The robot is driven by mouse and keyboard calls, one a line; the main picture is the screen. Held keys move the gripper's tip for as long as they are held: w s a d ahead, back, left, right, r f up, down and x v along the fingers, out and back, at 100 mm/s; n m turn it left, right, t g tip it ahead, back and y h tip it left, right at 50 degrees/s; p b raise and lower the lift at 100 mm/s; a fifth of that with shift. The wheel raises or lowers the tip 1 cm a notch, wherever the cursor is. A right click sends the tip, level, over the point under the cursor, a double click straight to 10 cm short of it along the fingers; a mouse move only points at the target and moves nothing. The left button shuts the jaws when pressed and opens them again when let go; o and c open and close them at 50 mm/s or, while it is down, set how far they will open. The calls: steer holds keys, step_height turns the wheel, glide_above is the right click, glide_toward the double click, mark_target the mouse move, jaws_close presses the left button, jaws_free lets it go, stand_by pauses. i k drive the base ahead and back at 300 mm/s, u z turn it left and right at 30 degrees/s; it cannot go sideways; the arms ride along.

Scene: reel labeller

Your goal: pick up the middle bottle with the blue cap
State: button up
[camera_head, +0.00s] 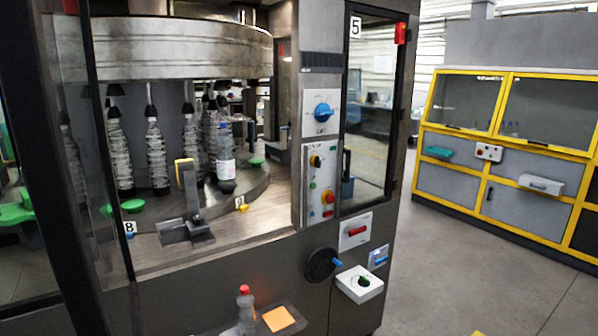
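Several clear bottles stand upright in a ring inside the labelling machine. They include a left bottle (120,158), a bottle near the middle (156,158), and a bottle with a pale label (225,158) at the right. Dark machine heads sit over the tops of several of them. A separate clear bottle with a red cap (245,312) stands low at the front, beside an orange square (279,319). My gripper is not in view.
The machine's dark frame and glass panel edge the opening at the left. A bracket with a yellow top (186,190) stands at the front of the deck (245,232). A control panel (321,187) is at the right. Floor is open between the machine and the yellow-framed cabinet (505,150).

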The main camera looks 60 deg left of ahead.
mark_target(224, 143)
steer(key=z, duration=0.45)
steer(key=k, duration=2.8)
steer(key=u, duration=1.85)
steer(key=i, duration=1.05)
steer(key=u, duration=0.05)
